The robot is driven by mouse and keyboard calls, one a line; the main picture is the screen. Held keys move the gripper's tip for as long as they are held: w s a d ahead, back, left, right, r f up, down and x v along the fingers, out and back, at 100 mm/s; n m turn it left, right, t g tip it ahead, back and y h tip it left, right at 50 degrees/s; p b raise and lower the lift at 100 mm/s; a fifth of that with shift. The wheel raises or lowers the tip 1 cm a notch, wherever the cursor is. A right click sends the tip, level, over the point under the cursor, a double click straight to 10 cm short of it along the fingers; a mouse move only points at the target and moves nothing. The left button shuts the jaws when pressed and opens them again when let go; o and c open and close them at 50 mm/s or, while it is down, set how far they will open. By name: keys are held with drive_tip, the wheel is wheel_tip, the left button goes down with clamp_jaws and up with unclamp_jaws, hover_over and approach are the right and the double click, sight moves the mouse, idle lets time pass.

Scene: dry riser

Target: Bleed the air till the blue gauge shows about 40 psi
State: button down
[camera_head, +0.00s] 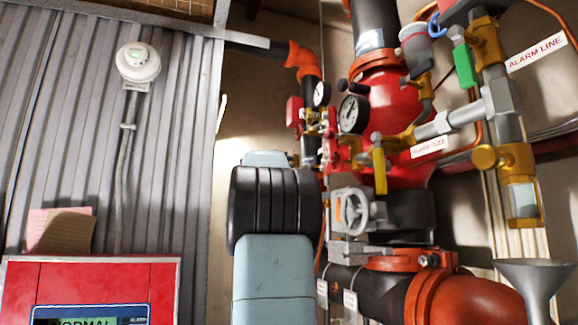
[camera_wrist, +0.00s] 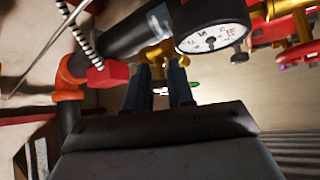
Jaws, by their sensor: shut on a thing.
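Two white-faced gauges show in the head view: a larger one (camera_head: 352,113) at the red riser valve and a smaller one (camera_head: 321,93) up and left of it. I cannot make out blue on either or read a value. In the wrist view a gauge (camera_wrist: 212,27) with a black needle is close, up and right of my gripper. My gripper (camera_wrist: 161,78) points at a brass fitting (camera_wrist: 158,52) on a dark pipe and is shut on a small part there, mostly hidden between the fingers. My arm hides the gripper in the head view.
A yellow lever (camera_head: 379,168), a grey handwheel (camera_head: 354,212) and a green lever (camera_head: 464,66) stand among the pipes right of my arm. A red panel (camera_head: 90,280) and a corrugated wall are at left. A funnel (camera_head: 537,280) is at lower right.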

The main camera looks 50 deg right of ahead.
drive_tip(key=shift+s+a+r+n+y, duration=0.1)
drive_tip(key=shift+r+n+y, duration=0.3)
drive_tip(key=shift+n+y, duration=0.6)
drive_tip(key=shift+a+r+n+y, duration=0.1)
drive_tip(key=shift+r+n+y, duration=0.3)
drive_tip(key=shift+n+y, duration=0.55)
drive_tip(key=shift+n, duration=0.35)
drive_tip(key=c, duration=1.1)
unclamp_jaws()
drive_tip(key=shift+c, duration=0.2)
drive_tip(key=shift+o, duration=0.3)
drive_tip(key=shift+r, duration=0.1)
drive_tip(key=shift+a, duration=0.1)
drive_tip(key=v, duration=1.3)
drive_tip(key=shift+a, duration=0.3)
drive_tip(key=shift+s, duration=0.2)
